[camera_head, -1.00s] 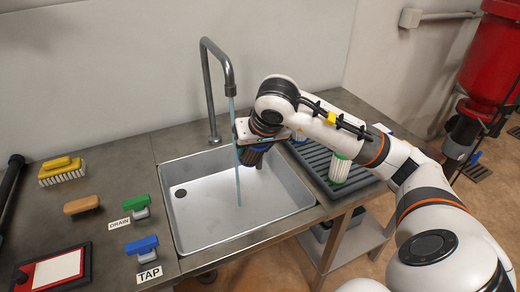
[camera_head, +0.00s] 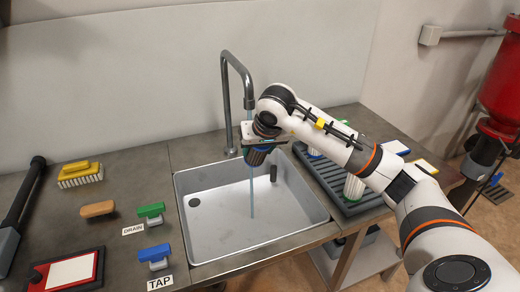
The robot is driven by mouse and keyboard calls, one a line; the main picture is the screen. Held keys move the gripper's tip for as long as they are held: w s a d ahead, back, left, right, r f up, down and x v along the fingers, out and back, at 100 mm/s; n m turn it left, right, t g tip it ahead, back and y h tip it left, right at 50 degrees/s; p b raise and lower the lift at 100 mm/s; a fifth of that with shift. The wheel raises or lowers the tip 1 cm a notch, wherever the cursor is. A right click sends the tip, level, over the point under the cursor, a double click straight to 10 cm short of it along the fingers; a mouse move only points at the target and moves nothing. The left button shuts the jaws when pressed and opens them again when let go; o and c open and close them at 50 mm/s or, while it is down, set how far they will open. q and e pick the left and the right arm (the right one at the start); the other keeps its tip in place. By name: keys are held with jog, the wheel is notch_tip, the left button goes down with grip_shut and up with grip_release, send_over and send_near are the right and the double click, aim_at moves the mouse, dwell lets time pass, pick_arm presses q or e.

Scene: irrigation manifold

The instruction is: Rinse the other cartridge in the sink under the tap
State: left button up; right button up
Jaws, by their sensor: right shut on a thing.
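The tap (camera_head: 238,88) arches over the steel sink (camera_head: 215,240), and a thin stream of water (camera_head: 252,195) falls from it into the basin. My right gripper (camera_head: 257,148) is shut on a dark cartridge (camera_head: 256,157) just below the tap outlet, above the back part of the sink. The stream passes at the cartridge's left side; I cannot tell how fully it wets it. My own arm and gripper hide the cartridge's upper part. Another cartridge, pale with a green end (camera_head: 354,187), stands on the grey draining rack (camera_head: 335,188). My left gripper is not in view.
Left of the sink are a green DRAIN handle (camera_head: 150,210), a blue TAP handle (camera_head: 154,253), a yellow brush (camera_head: 80,172), an orange-brown block (camera_head: 98,209) and a red-framed board (camera_head: 70,271). A red tank (camera_head: 500,85) stands at far right.

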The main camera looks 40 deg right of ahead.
jog(key=shift+d, duration=0.2)
dwell(0.4)
jog(key=shift+s+d, duration=0.15)
jog(key=shift+d, duration=0.3)
jog(key=shift+a+r, duration=0.1)
jog(key=shift+a, duration=0.05)
jog(key=shift+a, duration=0.5)
jog(key=shift+d, duration=0.15)
jog(key=shift+d, duration=0.5)
jog(key=shift+a, duration=0.1)
jog(key=shift+a, duration=0.55)
